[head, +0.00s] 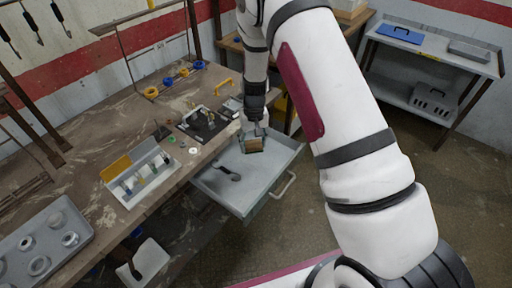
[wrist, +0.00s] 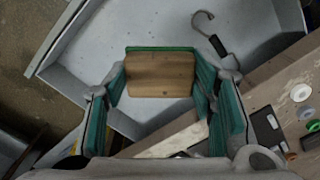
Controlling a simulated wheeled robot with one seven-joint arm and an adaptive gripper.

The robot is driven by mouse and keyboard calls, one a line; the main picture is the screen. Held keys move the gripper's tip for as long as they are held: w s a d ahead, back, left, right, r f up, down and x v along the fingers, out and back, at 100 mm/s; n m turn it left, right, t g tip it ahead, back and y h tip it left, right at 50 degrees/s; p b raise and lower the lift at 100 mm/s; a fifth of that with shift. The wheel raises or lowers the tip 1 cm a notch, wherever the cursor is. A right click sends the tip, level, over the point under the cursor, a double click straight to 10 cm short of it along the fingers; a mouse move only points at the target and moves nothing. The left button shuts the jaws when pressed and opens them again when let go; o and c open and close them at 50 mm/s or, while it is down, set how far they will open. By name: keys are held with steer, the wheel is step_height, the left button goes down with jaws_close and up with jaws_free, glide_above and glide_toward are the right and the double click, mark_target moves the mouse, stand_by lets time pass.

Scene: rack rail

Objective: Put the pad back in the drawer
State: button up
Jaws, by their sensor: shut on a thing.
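The pad (wrist: 160,75) is a wood-brown block with a green edge. In the wrist view it sits between the teal fingers of my gripper (wrist: 162,88), which is shut on it. In the head view, my gripper (head: 254,136) points down with the pad (head: 253,146) at its tip, over the back part of the open drawer. The grey drawer (head: 262,178) is pulled out from the bench, with its handle at the front right. I cannot tell how high the pad is above the drawer floor. The drawer (wrist: 150,22) fills much of the wrist view behind the pad.
A dark-handled hook tool (head: 228,173) lies in the drawer, left of the pad. The workbench (head: 110,215) beside the drawer carries a white parts box (head: 140,172), a black tray (head: 205,124) and small rings. Much of the drawer floor is bare.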

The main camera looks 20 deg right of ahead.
steer(key=a+f+m+b, duration=0.1)
steer(key=f+b, duration=0.1)
steer(key=a+f+m+b, duration=0.1)
steer(key=f+m+b, duration=0.1)
steer(key=s+a+f+m+b, duration=0.1)
steer(key=f+b, duration=0.1)
steer(key=b, duration=0.1)
steer(key=shift+a+f+m, duration=0.2)
steer(key=shift+m, duration=0.1)
steer(key=s+a+m+b, duration=0.1)
steer(key=m+b, duration=0.1)
steer(key=s+a+m+b, duration=0.1)
steer(key=b, duration=0.1)
steer(key=shift+s+a+f+m, duration=0.1)
steer(key=shift+s+f+m, duration=0.25)
steer(key=shift+f+m, duration=0.05)
steer(key=shift+s+a+m+b, duration=0.25)
steer(key=shift+s+m+b, duration=0.2)
steer(key=shift+m, duration=0.15)
steer(key=w+d, duration=0.2)
steer(key=w, duration=0.2)
steer(key=w+d+f, duration=0.1)
steer(key=w+d, duration=0.2)
steer(key=w, duration=0.2)
steer(key=w+d, duration=0.2)
steer(key=w, duration=0.2)
steer(key=shift+w+d+f+b, duration=0.25)
steer(key=shift+w+d+b, duration=0.05)
steer(key=shift+d, duration=0.05)
steer(key=shift+f, duration=1.7)
